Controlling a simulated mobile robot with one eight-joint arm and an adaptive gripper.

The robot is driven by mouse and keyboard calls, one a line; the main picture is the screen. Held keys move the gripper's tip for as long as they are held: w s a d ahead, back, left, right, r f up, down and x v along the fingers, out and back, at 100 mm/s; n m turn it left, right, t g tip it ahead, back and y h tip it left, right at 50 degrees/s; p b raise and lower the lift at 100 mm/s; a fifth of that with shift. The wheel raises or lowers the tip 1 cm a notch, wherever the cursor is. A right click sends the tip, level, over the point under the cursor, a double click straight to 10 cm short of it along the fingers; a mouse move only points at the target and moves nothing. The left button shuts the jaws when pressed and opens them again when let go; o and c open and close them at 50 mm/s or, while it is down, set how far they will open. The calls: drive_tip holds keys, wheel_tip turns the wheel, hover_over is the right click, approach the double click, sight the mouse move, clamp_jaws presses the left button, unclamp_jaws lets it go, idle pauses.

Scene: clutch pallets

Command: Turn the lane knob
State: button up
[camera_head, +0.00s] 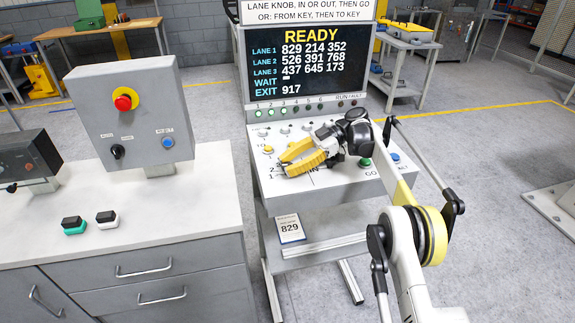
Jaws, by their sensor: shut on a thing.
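The white sloped control panel (335,187) stands below a dark screen (309,67) that reads READY, with numbers for lanes 1 to 3, an empty WAIT line and EXIT 917. My gripper (284,164), with yellow fingers, reaches in from the right over the panel's left part. It is shut at the lane knob, which its fingers hide; the knob's pointing direction cannot be seen. A printed 2 shows beside the fingertips and IN below them. A green GO button (365,163) and a blue button (395,157) are to the right.
A yellow button (268,149) and several small keys lie close around my gripper. A card marked 829 (290,228) rests on the shelf below. A grey box with a red stop button (123,103) stands on the left cabinet (150,225), beside two small blocks.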

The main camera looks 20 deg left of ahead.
drive_tip(key=shift+f, duration=0.2)
drive_tip(key=o, duration=1.1)
drive_tip(key=shift+o, duration=0.3)
drive_tip(key=shift+r, duration=0.1)
drive_tip(key=shift+m+t, duration=0.3)
drive_tip(key=shift+t, duration=0.1)
